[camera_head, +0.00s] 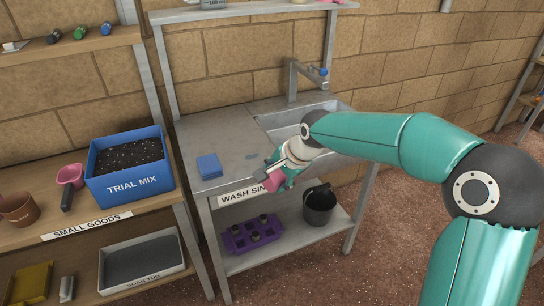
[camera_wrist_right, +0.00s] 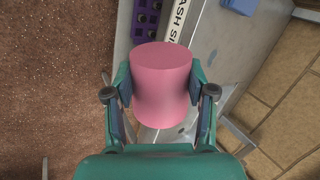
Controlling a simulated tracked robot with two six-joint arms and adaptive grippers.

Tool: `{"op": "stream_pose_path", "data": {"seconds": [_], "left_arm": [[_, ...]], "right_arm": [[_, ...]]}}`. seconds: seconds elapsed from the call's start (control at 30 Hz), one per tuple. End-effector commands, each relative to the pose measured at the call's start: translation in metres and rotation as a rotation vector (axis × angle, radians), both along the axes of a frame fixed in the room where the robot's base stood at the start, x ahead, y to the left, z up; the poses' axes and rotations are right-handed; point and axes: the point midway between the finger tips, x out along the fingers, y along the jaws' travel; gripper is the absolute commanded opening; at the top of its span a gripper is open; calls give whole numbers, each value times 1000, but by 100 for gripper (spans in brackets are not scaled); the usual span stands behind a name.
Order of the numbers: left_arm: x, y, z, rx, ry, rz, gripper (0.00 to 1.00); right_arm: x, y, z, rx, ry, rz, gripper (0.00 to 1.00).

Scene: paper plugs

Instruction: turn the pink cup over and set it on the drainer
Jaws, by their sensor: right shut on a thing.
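The pink cup (camera_wrist_right: 161,88) is between the fingers of my right gripper (camera_wrist_right: 161,105) in the right wrist view, with a flat, closed pink end showing. In the head view only a small part of the cup (camera_head: 269,181) shows beside my right gripper (camera_head: 274,176), at the front edge of the sink unit. The gripper is shut on it. The flat steel drainer (camera_head: 222,132) lies left of the basin. I cannot tell the cup's exact tilt. My left gripper is not in view.
A blue block (camera_head: 209,166) lies on the drainer's front left; the rest looks mostly clear. A tap (camera_head: 293,80) stands behind the basin (camera_head: 290,118). A black bucket (camera_head: 319,205) and purple tray (camera_head: 236,243) are on the shelf below. A blue bin (camera_head: 130,185) stands left.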

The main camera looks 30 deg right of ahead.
Motion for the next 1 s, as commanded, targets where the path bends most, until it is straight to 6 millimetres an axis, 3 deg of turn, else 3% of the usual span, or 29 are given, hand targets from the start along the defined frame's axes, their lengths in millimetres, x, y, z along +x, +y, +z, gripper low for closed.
{"op": "stream_pose_path", "data": {"seconds": [0.27,0.53,0.8,1.0], "left_arm": [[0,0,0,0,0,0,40],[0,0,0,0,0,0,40],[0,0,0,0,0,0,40],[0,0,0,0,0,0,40]], "right_arm": [[-7,18,-57,6,5,261,16],[-18,46,-113,10,4,732,16],[-24,77,-131,5,0,1233,16],[-25,83,-132,3,-2,1318,16]]}}
